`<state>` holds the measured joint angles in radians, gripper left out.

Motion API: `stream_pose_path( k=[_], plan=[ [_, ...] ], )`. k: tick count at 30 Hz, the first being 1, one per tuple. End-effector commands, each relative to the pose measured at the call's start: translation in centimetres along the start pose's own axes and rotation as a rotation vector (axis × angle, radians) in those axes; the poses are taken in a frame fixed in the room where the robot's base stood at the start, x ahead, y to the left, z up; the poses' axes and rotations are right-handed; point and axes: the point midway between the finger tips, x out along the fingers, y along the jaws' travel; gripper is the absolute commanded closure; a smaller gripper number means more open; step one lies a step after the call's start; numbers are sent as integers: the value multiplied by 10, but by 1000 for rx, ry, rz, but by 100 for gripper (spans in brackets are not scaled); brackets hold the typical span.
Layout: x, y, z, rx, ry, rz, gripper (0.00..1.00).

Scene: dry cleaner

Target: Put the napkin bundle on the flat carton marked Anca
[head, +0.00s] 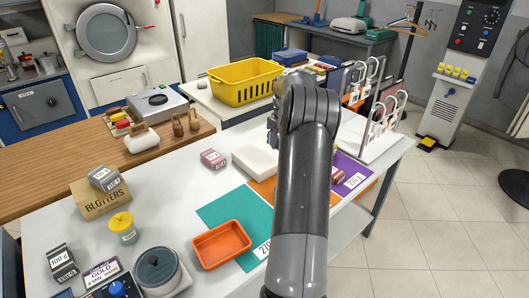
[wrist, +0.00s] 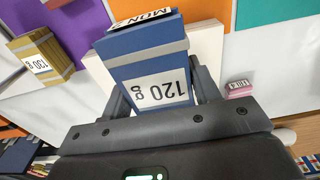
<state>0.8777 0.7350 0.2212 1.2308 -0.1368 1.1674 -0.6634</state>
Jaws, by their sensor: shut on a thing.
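In the wrist view my gripper (wrist: 160,92) is shut on a blue bundle (wrist: 145,50) with a grey band and a label reading 120 g; this looks like the napkin bundle. A second label on its far end is only partly readable. A white flat block (wrist: 206,52) shows behind and beside the bundle; I cannot tell whether they touch. A white flat block also lies on the table in the head view (head: 255,161), left of my arm. No writing reading Anca is legible on it. My arm hides the gripper's jaws and most of the bundle in the head view.
A pink labelled block (head: 213,158) stands left of the white block. Green (head: 232,212), orange and purple (head: 352,172) mats lie on the table. An orange tray (head: 221,244) is in front. A yellow bundle (wrist: 40,55) shows at the wrist view's left. White racks stand right.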

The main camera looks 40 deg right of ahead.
Motion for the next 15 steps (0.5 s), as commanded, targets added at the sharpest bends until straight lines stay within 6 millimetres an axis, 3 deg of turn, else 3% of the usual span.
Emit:
stream_pose_path(
  k=[3,9,15],
  plan=[
    [19,-12,-27,-2,0,0,69],
    [43,-28,-60,-1,1,0,69],
    [52,-33,-71,1,0,1,69]
  ],
)
